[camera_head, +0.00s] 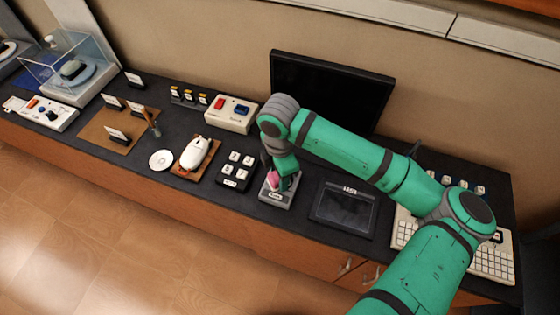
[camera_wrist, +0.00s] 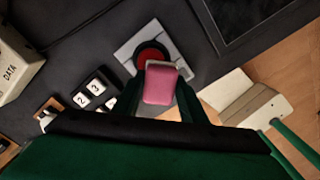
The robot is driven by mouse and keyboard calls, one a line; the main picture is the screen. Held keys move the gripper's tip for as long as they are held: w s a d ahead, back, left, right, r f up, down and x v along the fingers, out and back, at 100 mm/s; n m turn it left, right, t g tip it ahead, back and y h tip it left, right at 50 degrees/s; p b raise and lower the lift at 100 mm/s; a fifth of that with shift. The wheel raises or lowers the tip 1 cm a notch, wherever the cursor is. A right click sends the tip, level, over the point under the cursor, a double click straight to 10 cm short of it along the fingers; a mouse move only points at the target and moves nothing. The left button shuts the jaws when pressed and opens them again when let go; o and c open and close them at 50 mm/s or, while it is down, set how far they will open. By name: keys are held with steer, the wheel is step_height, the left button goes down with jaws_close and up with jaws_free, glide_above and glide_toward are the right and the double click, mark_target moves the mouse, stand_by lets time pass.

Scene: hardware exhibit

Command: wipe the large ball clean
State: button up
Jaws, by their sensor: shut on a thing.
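A red ball (camera_wrist: 150,55) sits in a dark round socket on a light grey base (camera_wrist: 142,36), seen in the wrist view. In the head view the base (camera_head: 278,198) stands near the front edge of the counter, and I cannot make out the ball behind my gripper. My gripper (camera_head: 281,179) is over this base, pointing down. It is shut on a pink block (camera_wrist: 160,85), which shows between the fingers in the wrist view and covers the near part of the ball. I cannot tell whether the block touches the ball.
A numbered keypad (camera_head: 236,169) stands just left of the base, and a black tablet (camera_head: 344,208) lies to the right. A dark monitor (camera_head: 330,88) stands behind. A white mouse (camera_head: 195,152) and a disc (camera_head: 160,160) lie further left. A keyboard (camera_head: 490,262) is at the right.

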steer(key=r, duration=0.9)
steer(key=shift+w+a+r, duration=0.1)
steer(key=shift+w+r, duration=0.05)
steer(key=shift+w, duration=0.05)
steer(key=shift+s+r, duration=0.1)
steer(key=shift+r, duration=0.15)
